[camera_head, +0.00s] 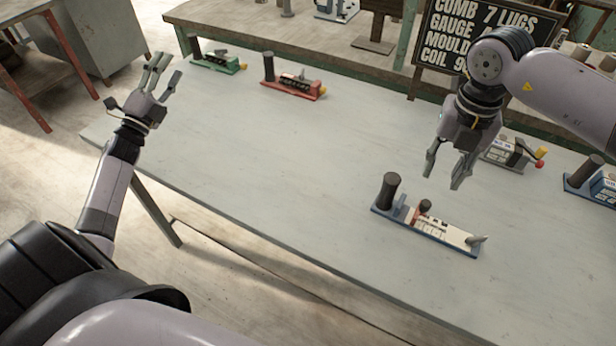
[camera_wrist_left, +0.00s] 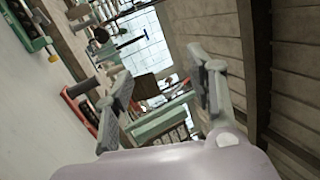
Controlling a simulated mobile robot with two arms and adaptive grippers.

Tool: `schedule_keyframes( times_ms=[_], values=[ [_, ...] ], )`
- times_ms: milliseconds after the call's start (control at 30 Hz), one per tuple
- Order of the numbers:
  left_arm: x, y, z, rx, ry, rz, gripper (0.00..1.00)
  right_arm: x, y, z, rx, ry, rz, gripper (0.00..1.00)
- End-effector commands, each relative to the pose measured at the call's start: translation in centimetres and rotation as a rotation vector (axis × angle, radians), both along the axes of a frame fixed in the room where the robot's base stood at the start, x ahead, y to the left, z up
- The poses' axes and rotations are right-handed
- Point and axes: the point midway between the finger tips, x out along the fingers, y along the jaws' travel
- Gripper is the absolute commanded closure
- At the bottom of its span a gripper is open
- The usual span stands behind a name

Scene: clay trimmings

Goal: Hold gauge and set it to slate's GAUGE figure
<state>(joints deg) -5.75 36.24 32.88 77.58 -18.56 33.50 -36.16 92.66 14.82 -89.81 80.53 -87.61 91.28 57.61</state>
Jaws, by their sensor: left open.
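The slate (camera_head: 440,62) stands at the back right with white capital lettering. Its GAUGE line is partly covered by my right arm, so I cannot read the figure. A blue-based device (camera_head: 425,228) with a dark upright handle, a pale scale plate and a grey pointed end lies on the near table. I cannot tell from its label whether it is the gauge. My right gripper (camera_head: 447,170) is open above and behind it, apart from it. My left gripper (camera_head: 164,68) is open and empty over the table's left end; its fingers show in the left wrist view (camera_wrist_left: 163,88).
A green device (camera_head: 218,64) and a red device (camera_head: 292,90) lie along the table's far edge. A grey device (camera_head: 508,153) with yellow and red knobs and another blue device (camera_head: 592,182) are at the right. The middle of the grey table (camera_head: 270,170) is clear.

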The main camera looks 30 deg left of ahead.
Motion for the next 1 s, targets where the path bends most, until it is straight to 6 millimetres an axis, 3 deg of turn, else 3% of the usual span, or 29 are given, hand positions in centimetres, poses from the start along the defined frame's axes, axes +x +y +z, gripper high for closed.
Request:
schedule_keyframes(
  times_ms=[100, 267, 400, 600, 800, 1000],
  values=[
    [1.7, -6.9, -1.3, 0.252, 0.014, -0.104, 0.49, 0.0, 0.0, 0.0, 0.000, 0.000, 0.000, 0.67],
    [2.6, -16.2, -3.5, 0.590, -0.014, -0.252, 0.49, 0.0, 0.0, 0.0, 0.000, 0.000, 0.000, 0.67],
    [2.0, -24.2, -5.9, 0.874, -0.093, -0.390, 0.49, 0.0, 0.0, 0.0, 0.000, 0.000, 0.000, 0.67],
    [-0.7, -33.8, -9.4, 1.216, -0.272, -0.575, 0.49, 0.0, 0.0, 0.0, 0.000, 0.000, 0.000, 0.67],
    [-3.3, -39.0, -11.8, 1.412, -0.432, -0.688, 0.49, 0.0, 0.0, 0.0, 0.000, 0.000, 0.000, 0.67],
    [-4.1, -40.4, -12.6, 1.465, -0.485, -0.719, 0.49, 0.0, 0.0, 0.0, 0.000, 0.000, 0.000, 0.67]
  ],
)
